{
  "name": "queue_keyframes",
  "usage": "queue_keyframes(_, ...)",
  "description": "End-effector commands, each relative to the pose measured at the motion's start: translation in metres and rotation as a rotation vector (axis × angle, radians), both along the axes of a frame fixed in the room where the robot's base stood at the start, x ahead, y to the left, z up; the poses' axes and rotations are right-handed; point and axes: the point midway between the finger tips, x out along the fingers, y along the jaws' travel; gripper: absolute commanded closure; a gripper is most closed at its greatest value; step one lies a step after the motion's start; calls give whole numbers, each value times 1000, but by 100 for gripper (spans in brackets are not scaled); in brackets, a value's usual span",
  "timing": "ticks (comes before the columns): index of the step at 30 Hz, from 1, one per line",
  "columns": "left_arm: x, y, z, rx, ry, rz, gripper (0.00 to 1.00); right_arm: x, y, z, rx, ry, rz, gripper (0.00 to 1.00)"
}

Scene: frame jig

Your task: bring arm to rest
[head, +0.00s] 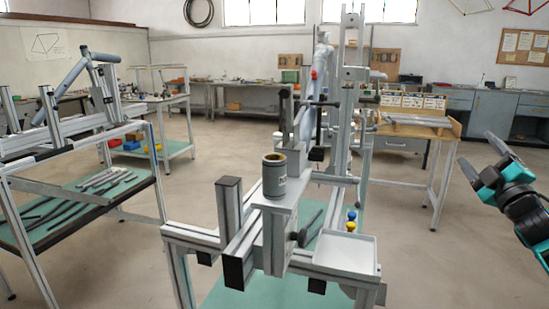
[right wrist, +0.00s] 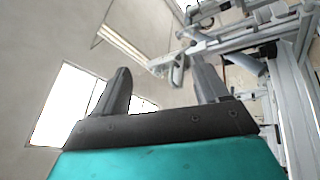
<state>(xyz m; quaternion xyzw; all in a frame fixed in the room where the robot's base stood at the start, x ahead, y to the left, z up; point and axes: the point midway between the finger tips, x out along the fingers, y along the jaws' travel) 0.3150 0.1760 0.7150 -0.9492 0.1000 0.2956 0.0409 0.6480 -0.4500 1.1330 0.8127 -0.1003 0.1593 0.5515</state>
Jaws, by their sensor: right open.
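My right gripper (head: 484,161) is at the right edge of the head view, with dark fingers and a teal and black wrist. It is raised over open floor, well to the right of the frame jig (head: 232,230). In the right wrist view its two fingers (right wrist: 160,92) stand apart with nothing between them. The jig stands in the middle of the head view, made of light metal profiles with dark end caps. My left gripper is not in the head view.
A grey cup (head: 274,180) stands on the jig's bracket, and a white tray (head: 345,252) sits at its right front. A wooden-topped bench (head: 440,130) is behind. A second rack (head: 75,215) stands at left. Floor between jig and right gripper is clear.

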Motion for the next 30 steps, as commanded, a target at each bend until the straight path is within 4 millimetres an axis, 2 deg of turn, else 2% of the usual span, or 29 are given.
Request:
queue_keyframes(3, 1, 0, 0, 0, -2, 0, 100, 6, -29, -24, 266, 116, -74, 26)
queue_keyframes(8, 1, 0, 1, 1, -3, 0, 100, 6, -56, -62, 588, 249, -170, 26)
queue_keyframes(9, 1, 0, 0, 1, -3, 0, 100, 4, -42, -86, 605, 287, -158, 26)
queue_keyframes(14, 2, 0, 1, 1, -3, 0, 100, -13, 11, -161, 624, 401, -100, 26)
queue_keyframes(17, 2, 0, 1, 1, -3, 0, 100, -34, 48, -212, 654, 483, -64, 26)
queue_keyframes(20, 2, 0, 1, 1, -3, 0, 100, -65, 89, -265, 696, 573, -27, 26)
queue_keyframes(21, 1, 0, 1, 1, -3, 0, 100, -81, 106, -285, 717, 610, -13, 26)
queue_keyframes(23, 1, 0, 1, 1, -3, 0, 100, -107, 131, -314, 754, 663, 6, 26)
queue_keyframes(24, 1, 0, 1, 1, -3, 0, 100, -126, 147, -331, 781, 701, 16, 26)
queue_keyframes(27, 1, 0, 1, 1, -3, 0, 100, -178, 187, -369, 854, 788, 36, 26)
queue_keyframes(30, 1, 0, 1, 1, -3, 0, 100, -230, 221, -394, 934, 864, 43, 26)
